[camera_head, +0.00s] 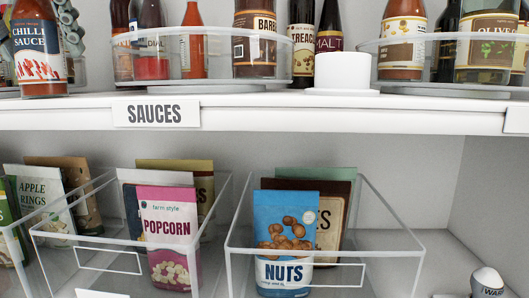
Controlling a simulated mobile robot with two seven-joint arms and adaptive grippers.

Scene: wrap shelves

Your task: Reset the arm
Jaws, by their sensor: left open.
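A segmented grey-green part (68,28), which seems to be my left gripper, shows at the top left edge. It is beside the neck of the chilli sauce bottle (40,58), which hides some of it; the rest is cut off by the frame. It looks open, and I cannot tell whether it touches the bottle. The bottle stands upright on the sauces shelf. A white rounded part with dark lettering (487,283) at the bottom right may be one of my arm links. My right gripper is not in view.
The upper shelf edge (300,118) carries a SAUCES label (156,113). Clear round turntables (200,58) hold several bottles and jars, with a white cup (343,70) between them. Below, clear bins (400,250) hold popcorn (169,240), nuts (285,240) and apple rings (42,200) packets.

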